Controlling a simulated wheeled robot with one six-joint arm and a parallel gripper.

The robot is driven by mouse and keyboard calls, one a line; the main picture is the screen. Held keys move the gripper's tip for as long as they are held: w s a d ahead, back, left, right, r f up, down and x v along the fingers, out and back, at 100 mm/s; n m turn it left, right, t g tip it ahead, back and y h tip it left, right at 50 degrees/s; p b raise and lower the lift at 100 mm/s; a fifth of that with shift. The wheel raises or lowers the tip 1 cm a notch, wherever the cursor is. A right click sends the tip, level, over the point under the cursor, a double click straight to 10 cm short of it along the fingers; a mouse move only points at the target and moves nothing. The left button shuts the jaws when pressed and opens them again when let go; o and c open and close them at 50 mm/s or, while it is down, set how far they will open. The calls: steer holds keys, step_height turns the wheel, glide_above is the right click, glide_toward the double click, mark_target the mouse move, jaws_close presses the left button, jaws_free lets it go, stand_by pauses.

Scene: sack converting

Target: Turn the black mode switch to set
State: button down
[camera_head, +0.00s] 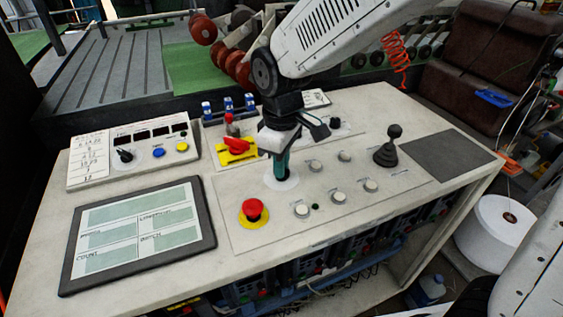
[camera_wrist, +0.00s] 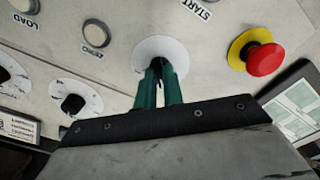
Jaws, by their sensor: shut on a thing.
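My gripper (camera_head: 281,176) points down at the console, its green fingers closed over a white round dial plate (camera_head: 293,183). In the wrist view, the fingers (camera_wrist: 160,92) are shut on the black mode switch (camera_wrist: 158,70), of which only a dark sliver shows between them. The same white dial plate (camera_wrist: 160,48) shows around the fingertips. The switch's pointer direction and the set mark cannot be made out.
A red emergency button (camera_head: 253,208) on a yellow base is close, front left of my gripper. Several white push buttons (camera_head: 302,210) and a black joystick (camera_head: 388,148) are to the right. A tablet-like screen (camera_head: 138,232) lies front left. A red-handled yellow switch (camera_head: 236,150) stands behind left.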

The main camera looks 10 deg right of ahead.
steer(key=shift+n, duration=0.3)
steer(key=c, duration=1.5)
jaws_free()
step_height(320, 180, up, 8)
steer(key=shift+f, duration=0.1)
